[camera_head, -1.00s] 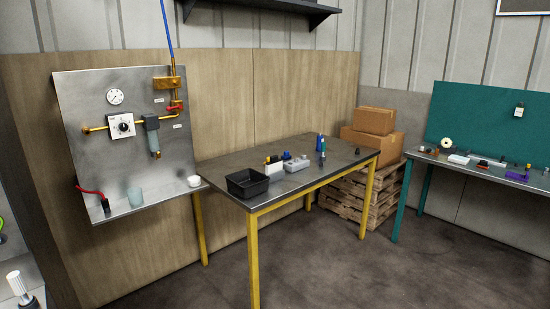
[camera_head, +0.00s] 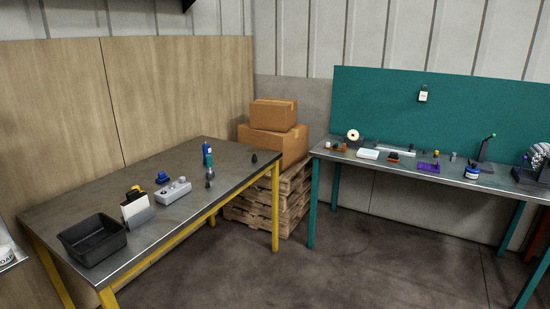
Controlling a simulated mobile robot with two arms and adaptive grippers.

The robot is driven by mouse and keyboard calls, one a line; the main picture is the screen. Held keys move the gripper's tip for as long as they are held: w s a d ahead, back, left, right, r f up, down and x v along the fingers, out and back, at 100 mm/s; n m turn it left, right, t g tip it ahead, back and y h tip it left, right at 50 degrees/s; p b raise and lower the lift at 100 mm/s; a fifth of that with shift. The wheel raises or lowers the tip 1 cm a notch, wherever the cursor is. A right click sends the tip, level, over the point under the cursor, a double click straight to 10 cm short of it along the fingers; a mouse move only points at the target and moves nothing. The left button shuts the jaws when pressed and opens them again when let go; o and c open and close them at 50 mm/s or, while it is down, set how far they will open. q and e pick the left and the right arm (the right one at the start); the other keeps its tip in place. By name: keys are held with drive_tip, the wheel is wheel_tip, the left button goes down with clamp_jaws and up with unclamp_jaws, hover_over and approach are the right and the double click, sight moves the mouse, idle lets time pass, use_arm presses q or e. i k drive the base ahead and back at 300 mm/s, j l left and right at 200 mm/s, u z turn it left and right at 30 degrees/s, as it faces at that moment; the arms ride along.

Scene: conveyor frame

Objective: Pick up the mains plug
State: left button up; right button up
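I cannot pick out the mains plug for sure at this size. A small blue piece (camera_head: 162,178) lies on the yellow-legged table (camera_head: 95,191), just behind a light grey block (camera_head: 174,191) with knobs or sockets on top. A small dark, rounded piece (camera_head: 254,157) stands alone near the table's right end. Either could be a plug; the shapes are too small to tell. Neither of my grippers is in view.
A black bin (camera_head: 92,240) and a white-and-yellow item in a holder (camera_head: 134,208) stand at the table's near left. A blue bottle (camera_head: 208,150) stands behind. Boxes (camera_head: 272,143) sit on pallets (camera_head: 265,205). A teal-legged bench (camera_head: 455,177) holds several small items. The floor between is open.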

sight(206, 150)
drive_tip(key=i+l+u, duration=0.1)
drive_tip(key=i, duration=0.35)
drive_tip(key=i+l+u, duration=0.15)
drive_tip(key=i, duration=0.3)
drive_tip(key=i+l+u, duration=0.1)
drive_tip(key=i, duration=0.35)
drive_tip(key=i+l+u, duration=0.1)
drive_tip(key=i+l, duration=0.15)
drive_tip(key=i, duration=0.15)
